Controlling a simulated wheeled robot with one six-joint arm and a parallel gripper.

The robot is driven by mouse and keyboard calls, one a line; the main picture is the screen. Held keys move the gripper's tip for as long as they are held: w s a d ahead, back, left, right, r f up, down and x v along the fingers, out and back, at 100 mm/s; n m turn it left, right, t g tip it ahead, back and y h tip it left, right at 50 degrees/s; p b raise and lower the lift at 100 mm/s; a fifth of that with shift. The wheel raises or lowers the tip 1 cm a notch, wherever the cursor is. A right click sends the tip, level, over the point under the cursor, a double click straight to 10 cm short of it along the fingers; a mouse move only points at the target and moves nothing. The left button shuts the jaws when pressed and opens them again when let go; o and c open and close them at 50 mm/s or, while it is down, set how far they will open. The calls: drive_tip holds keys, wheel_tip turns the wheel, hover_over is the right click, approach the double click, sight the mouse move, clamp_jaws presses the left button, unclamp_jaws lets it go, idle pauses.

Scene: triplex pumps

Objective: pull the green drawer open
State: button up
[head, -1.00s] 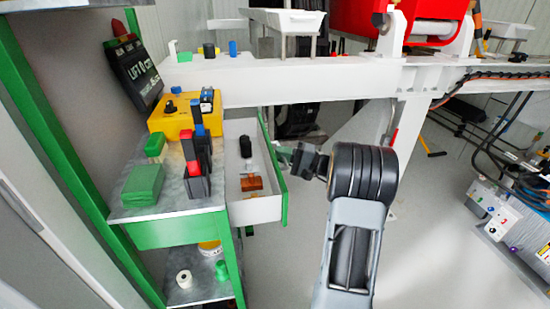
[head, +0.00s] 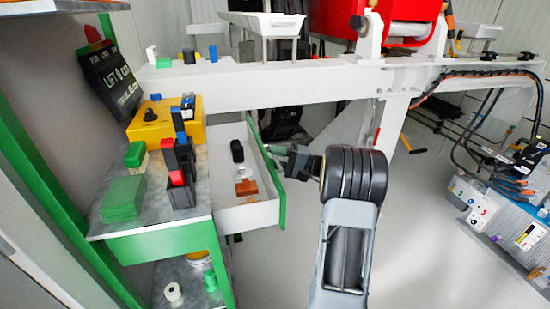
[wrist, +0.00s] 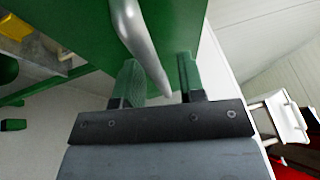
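The drawer under the workbench stands open, its green front (head: 268,172) facing right and its white box (head: 222,216) drawn out beside the bench. Inside lie a black object (head: 237,151) and orange-brown pieces (head: 246,188). My gripper (head: 276,150) is at the outer face of the drawer front, about mid-length. In the wrist view the silver bar handle (wrist: 138,40) runs down between the two green fingertips of my gripper (wrist: 160,80). The fingers are apart, with a gap showing between the handle and the right finger. The handle's far end is out of frame.
The green-framed bench (head: 160,246) holds a green block (head: 123,197), black bins (head: 178,165) and a yellow box (head: 160,122). A white beam (head: 300,88) crosses behind. Grey floor (head: 430,230) is clear right of my arm; a blue-grey unit (head: 510,225) stands at far right.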

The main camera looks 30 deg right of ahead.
drive_tip(key=shift+s+d, duration=0.1)
drive_tip(key=p+v, duration=0.2)
drive_tip(key=v, duration=1.1)
drive_tip(key=shift+s+d, duration=0.2)
drive_tip(key=shift+d, duration=0.05)
drive_tip(key=shift+a+f, duration=0.1)
drive_tip(key=shift+f, duration=0.05)
